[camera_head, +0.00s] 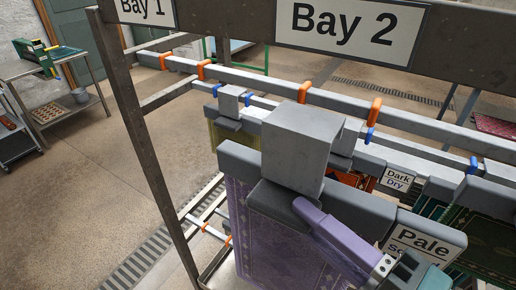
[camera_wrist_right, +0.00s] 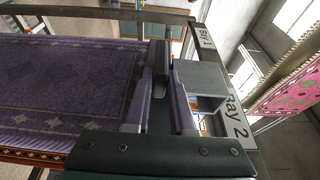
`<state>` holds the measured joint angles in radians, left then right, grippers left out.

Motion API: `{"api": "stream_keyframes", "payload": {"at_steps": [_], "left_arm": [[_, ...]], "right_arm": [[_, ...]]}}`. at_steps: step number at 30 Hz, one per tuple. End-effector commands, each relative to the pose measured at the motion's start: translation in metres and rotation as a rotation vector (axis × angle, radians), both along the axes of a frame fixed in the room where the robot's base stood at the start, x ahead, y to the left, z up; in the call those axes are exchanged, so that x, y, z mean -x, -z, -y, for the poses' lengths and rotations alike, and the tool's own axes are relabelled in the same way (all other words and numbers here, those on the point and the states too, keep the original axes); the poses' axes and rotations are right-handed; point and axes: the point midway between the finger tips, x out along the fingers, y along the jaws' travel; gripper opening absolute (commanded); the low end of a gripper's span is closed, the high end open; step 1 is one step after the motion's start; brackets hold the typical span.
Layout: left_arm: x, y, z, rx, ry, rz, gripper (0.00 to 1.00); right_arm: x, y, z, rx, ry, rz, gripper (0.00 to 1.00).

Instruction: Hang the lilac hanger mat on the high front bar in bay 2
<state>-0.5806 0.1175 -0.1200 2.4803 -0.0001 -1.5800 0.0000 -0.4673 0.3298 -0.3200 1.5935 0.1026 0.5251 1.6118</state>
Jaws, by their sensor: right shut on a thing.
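The lilac hanger mat (camera_head: 258,240) hangs from its grey hanger bar (camera_head: 240,160), which has a large grey block (camera_head: 297,150) on top. My right gripper (camera_head: 308,208) is shut on the hanger just below this block. In the right wrist view the gripper (camera_wrist_right: 161,85) has a finger on each side of the dark grey hanger part, and the patterned mat (camera_wrist_right: 65,90) spreads to the left. The bay's bar with orange clips (camera_head: 255,80) runs behind the hanger block. Whether the hanger touches a bar is hidden. My left gripper is not in view.
The Bay 2 sign (camera_head: 345,30) is on the beam above. A second bar with blue clips (camera_head: 263,103) carries other hanging mats, including a yellowish one (camera_head: 222,136). A Dark Dry label (camera_head: 397,180) is at right. A steel post (camera_head: 140,140) stands left.

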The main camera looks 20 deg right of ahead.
Motion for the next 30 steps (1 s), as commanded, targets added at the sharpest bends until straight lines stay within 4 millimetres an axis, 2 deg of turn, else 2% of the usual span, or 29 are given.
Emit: {"api": "stream_keyframes", "payload": {"at_steps": [30], "left_arm": [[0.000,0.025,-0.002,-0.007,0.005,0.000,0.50]], "right_arm": [[-0.055,-0.001,0.063,0.003,0.000,0.010,0.00]]}}
